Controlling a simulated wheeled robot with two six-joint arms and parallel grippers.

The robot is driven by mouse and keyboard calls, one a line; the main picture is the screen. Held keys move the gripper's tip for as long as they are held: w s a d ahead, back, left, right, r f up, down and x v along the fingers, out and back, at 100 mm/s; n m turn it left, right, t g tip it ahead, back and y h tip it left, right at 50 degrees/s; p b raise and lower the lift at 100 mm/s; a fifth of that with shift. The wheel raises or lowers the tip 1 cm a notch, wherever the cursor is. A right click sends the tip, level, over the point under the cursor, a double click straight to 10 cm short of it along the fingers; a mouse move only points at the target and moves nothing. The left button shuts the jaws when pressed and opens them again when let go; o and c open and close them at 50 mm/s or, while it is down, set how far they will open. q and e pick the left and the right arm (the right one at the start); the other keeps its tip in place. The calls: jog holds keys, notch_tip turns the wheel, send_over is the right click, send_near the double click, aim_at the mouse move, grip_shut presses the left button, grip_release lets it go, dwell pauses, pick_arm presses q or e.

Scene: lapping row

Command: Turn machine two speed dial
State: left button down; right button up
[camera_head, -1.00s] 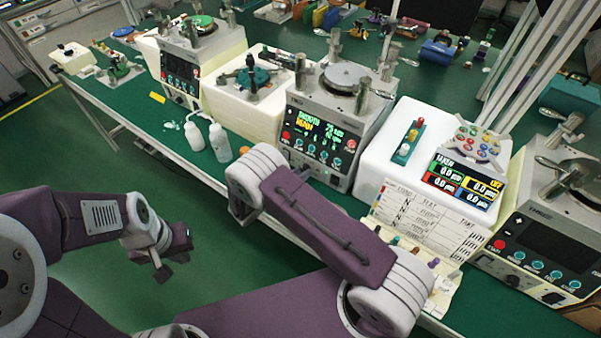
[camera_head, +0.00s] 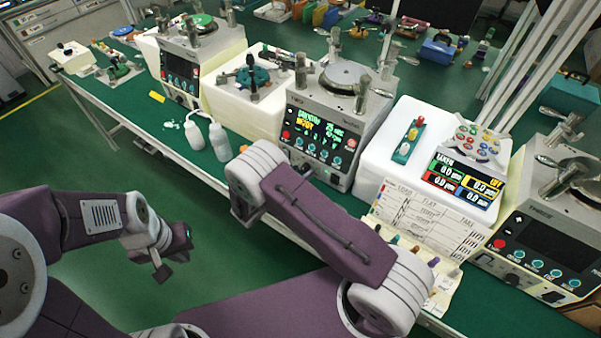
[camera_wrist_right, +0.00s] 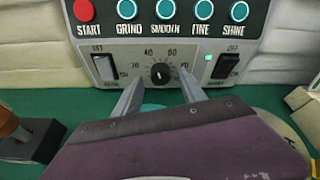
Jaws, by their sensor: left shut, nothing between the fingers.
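Machine two (camera_head: 335,110) is the middle grey lapping machine, with a lit display. Its speed dial (camera_wrist_right: 160,73) is a small black knob with a white mark, under the row of teal buttons in the right wrist view. My right gripper (camera_wrist_right: 159,88) is open, its two fingers pointing at the panel on either side below the dial. No contact with the dial shows. In the head view my right arm hides the right gripper. My left gripper (camera_head: 174,257) is shut and empty, over the floor in front of the bench.
Black rocker switches (camera_wrist_right: 105,68) (camera_wrist_right: 226,69) flank the dial. White bottles (camera_head: 219,141) stand left of machine two. A white block (camera_head: 385,145) with a readout, and a paper chart (camera_head: 425,215), lie to its right. Other machines (camera_head: 185,70) (camera_head: 550,235) stand at both sides.

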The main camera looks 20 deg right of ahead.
jog(key=v, duration=0.9)
jog(key=shift+s+b, duration=0.1)
jog(key=shift+b, duration=0.2)
